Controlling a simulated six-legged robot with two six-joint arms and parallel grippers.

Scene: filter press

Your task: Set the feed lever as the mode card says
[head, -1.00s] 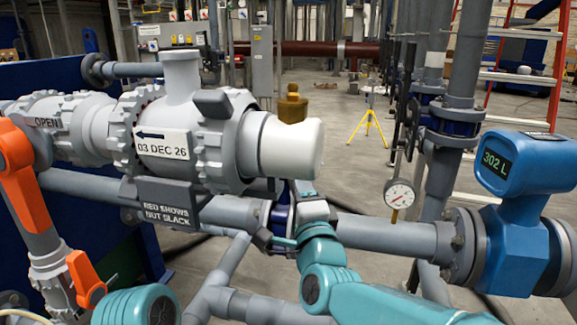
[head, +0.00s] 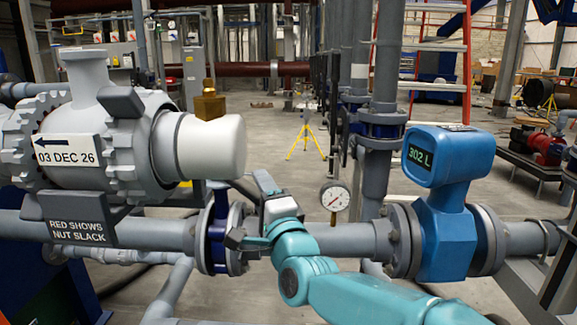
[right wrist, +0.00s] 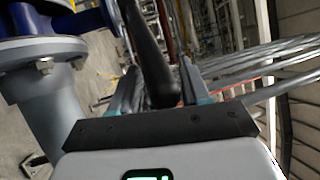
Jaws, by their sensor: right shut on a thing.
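My right gripper (head: 262,187) is in front of the grey pipe, just right of a blue valve body (head: 212,240) between flanges. In the right wrist view, its two fingers (right wrist: 158,82) are shut on a black lever handle (right wrist: 146,45), which runs up out of the picture. In the head view, the hand and arm hide most of that handle. I see no card that I can read as the mode card. My left gripper is not in view.
A grey valve with a "03 DEC 26" tag (head: 67,150) and a "RED SHOWS NUT SLACK" plate (head: 82,232) stands at left. A pressure gauge (head: 334,197) and a blue meter reading "302 L" (head: 437,157) stand to the right. A yellow tripod (head: 306,135) stands on open floor behind.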

